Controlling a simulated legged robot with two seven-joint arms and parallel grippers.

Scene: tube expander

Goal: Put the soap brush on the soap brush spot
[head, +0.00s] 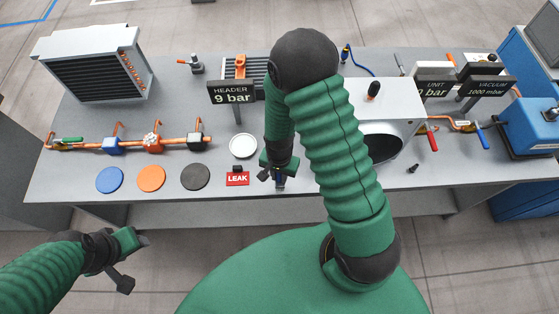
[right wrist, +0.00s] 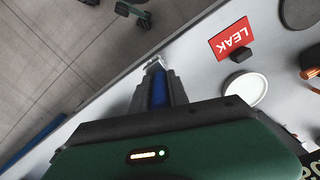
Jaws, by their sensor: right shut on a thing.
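My right gripper (head: 276,174) is low over the front edge of the table, just right of the red LEAK sign. It is shut on a slim blue-handled tool with a pale tip, which I take to be the soap brush (right wrist: 158,92); it also shows as a small blue piece in the head view (head: 281,180). A round white dish or disc (head: 243,145) lies just left of the gripper. I cannot tell which mark is the soap brush spot. My left gripper (head: 135,262) is open and empty in front of the table at lower left.
The LEAK sign (head: 237,179) and blue (head: 110,179), orange (head: 151,178) and dark (head: 195,177) discs lie along the front. A copper pipe assembly (head: 133,144) is behind them. A grey housing (head: 406,104) with a round opening stands to the right, partly behind my arm.

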